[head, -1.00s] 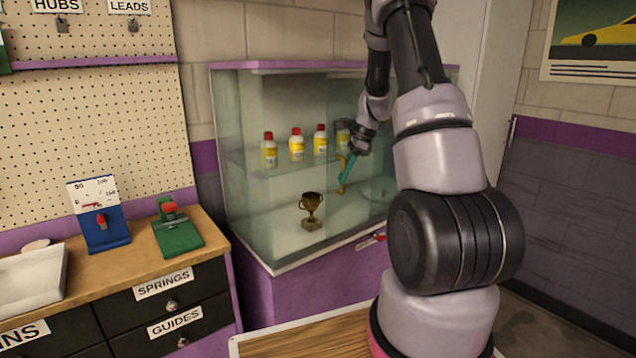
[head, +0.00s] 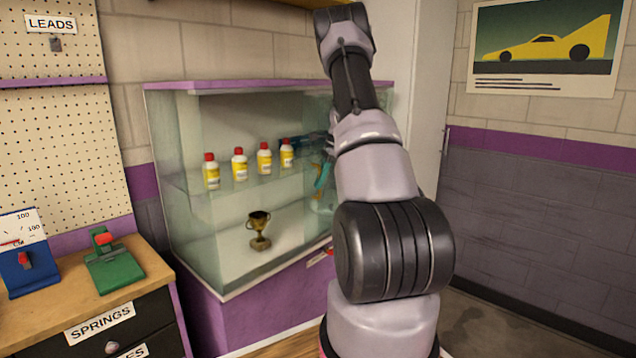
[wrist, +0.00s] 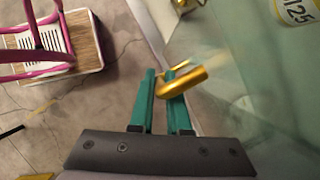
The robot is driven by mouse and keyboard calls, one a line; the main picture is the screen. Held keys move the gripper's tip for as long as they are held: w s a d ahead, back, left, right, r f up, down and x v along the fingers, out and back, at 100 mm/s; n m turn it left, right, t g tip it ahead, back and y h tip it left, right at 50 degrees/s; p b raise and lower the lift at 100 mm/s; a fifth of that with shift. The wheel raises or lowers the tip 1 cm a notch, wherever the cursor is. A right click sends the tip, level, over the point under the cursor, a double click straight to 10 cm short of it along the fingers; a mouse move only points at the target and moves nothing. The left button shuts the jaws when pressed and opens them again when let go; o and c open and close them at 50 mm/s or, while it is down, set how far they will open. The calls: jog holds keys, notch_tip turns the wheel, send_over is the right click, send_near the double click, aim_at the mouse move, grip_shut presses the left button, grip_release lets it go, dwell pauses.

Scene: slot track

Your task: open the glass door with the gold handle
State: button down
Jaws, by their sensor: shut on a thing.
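The glass display case (head: 190,235) with a purple top stands against the wall in the head view. Its gold handle (wrist: 182,82) shows in the wrist view at my fingertips, beside the glass pane (wrist: 235,110). My gripper (wrist: 160,74), with teal fingers, is shut on the gold handle. In the head view my gripper (head: 322,180) is at the case's right front, partly hidden by my arm. My arm hides most of the case's right side. I cannot tell how far the door stands open.
Yellow-labelled bottles (head: 239,165) stand on the glass shelf, above a gold trophy (head: 259,232). A workbench (head: 140,290) with a green tool (head: 112,262) is at left. Open floor (head: 510,325) lies at right. The wrist view shows a pink-legged thing (wrist: 40,40).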

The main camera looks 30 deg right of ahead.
jog(key=c, duration=1.2)
grip_release()
jog(key=shift+o, duration=0.2)
jog(key=v, duration=1.1)
jog(key=shift+a, duration=0.1)
